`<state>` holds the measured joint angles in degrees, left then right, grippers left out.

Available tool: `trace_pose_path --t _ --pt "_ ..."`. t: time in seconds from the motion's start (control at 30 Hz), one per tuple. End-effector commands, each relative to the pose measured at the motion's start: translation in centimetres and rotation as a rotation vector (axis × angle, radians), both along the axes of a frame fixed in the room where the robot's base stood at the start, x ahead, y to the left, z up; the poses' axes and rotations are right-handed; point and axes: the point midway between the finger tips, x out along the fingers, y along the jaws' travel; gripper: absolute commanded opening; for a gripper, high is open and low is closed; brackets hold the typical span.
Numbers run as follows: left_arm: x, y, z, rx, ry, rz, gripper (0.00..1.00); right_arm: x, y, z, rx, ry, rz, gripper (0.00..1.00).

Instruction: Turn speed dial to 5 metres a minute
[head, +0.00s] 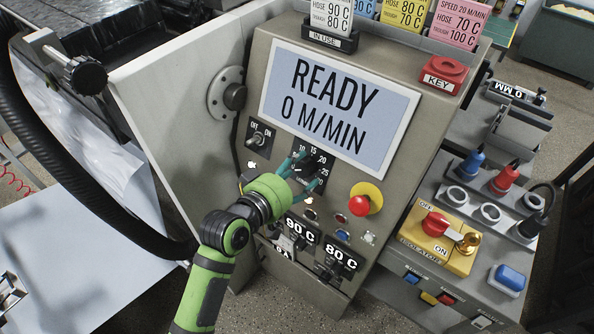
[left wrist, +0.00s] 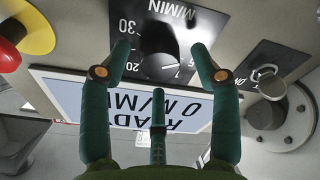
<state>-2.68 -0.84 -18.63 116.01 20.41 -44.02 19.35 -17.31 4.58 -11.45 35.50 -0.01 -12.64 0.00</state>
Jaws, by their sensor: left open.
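The speed dial is a black knob on a black plate marked with numbers (head: 313,157). The knob also shows in the left wrist view (left wrist: 156,48). My left gripper (head: 303,173) is open in front of the dial. In the left wrist view its green fingers (left wrist: 162,62) stand on either side of the knob, with a third finger below. I cannot tell if any finger touches it. The knob's pointer is hidden or too dark to read. The display (head: 336,105) reads READY, 0 M/MIN. My right gripper is not in view.
An OFF/ON toggle switch (head: 261,136) sits left of the dial. A red mushroom button on a yellow collar (head: 365,199) stands out at its lower right. A red and yellow isolator (head: 436,236) is further right.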

Motion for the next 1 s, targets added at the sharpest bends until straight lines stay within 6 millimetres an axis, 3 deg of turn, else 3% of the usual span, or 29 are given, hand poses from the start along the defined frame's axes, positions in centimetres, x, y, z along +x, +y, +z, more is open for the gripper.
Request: trace_pose_path --t 0.17,0.27,0.3,0.33,0.67,1.0 --pt "0.0 0.0 0.0 0.0 0.0 0.0 0.62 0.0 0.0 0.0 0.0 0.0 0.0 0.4" --pt "0.0 0.0 0.0 0.0 0.0 0.0 0.26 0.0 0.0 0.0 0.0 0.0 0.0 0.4" --pt "0.0 0.0 0.0 0.0 0.0 0.0 0.1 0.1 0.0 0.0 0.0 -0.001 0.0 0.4" --pt "0.0 0.0 0.0 0.0 0.0 0.0 0.06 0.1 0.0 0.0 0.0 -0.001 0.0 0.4" --pt "0.0 0.1 0.0 0.017 -0.012 -0.009 0.06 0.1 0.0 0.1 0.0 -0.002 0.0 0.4" --pt "0.1 0.2 0.1 0.162 -0.116 -0.088 0.06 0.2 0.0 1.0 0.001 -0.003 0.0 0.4"
